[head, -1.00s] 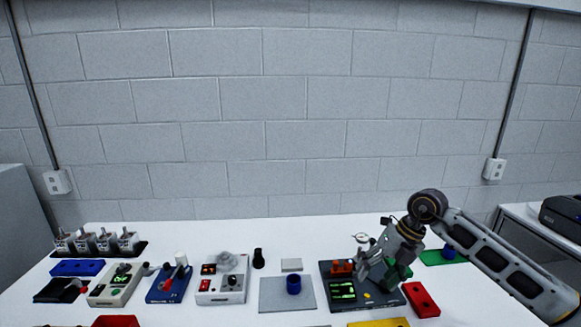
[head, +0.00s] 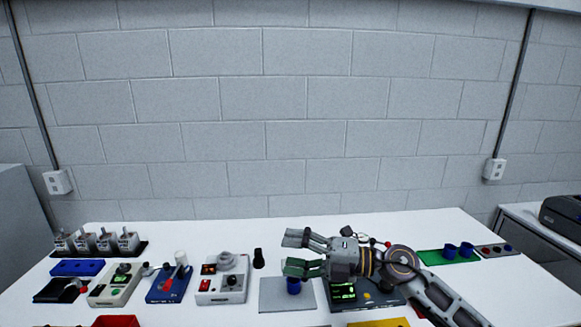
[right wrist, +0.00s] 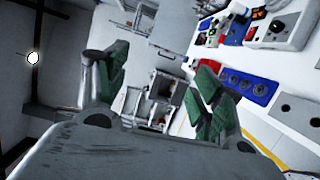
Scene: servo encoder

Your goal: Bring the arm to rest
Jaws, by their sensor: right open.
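My right arm (head: 440,300) comes in from the lower right and reaches left over the table. My right gripper (head: 292,254) is open and empty, its fingers pointing left above the grey plate (head: 275,297) with the blue cup (head: 293,287). One green-padded finger overlaps the top of that cup in the head view; I cannot tell the height between them. In the right wrist view the two green-padded fingers (right wrist: 158,90) stand well apart with nothing between them. The dark device with green displays (head: 343,294) is partly hidden under the gripper and wrist. My left gripper is not in view.
White control boxes (head: 222,284), a blue switch box (head: 169,286) and a dark rack (head: 100,249) stand at left. A green mat (head: 432,258) with blue cups lies at right. A yellow piece (head: 378,322) is at the front edge. The table's back strip is clear.

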